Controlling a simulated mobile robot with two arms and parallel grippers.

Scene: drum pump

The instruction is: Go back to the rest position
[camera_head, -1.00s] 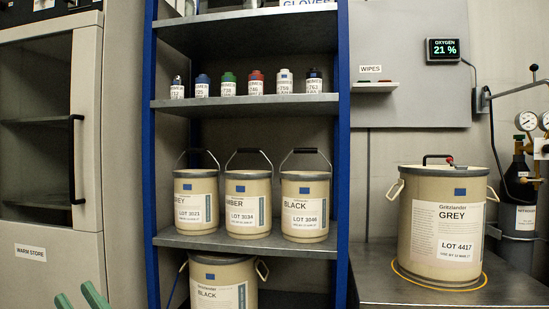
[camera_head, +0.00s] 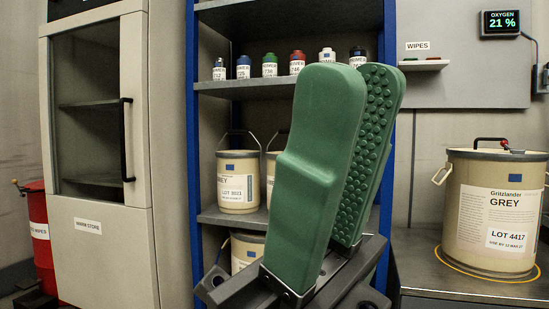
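My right gripper (camera_head: 361,80) stands upright in the middle of the head view, close to the camera. Its two green fingers point up, and the bumpy inner pad of the farther finger shows past the nearer one. The fingers are apart and nothing shows between them. The gripper hides part of the shelf rack behind it. My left gripper is not in view.
A blue-posted shelf rack (camera_head: 193,150) holds small bottles and pails such as the GREY pail (camera_head: 238,188). A large GREY drum (camera_head: 494,230) stands on the bench (camera_head: 425,262) at right. A warm store cabinet (camera_head: 105,255) and a red drum (camera_head: 40,245) are at left.

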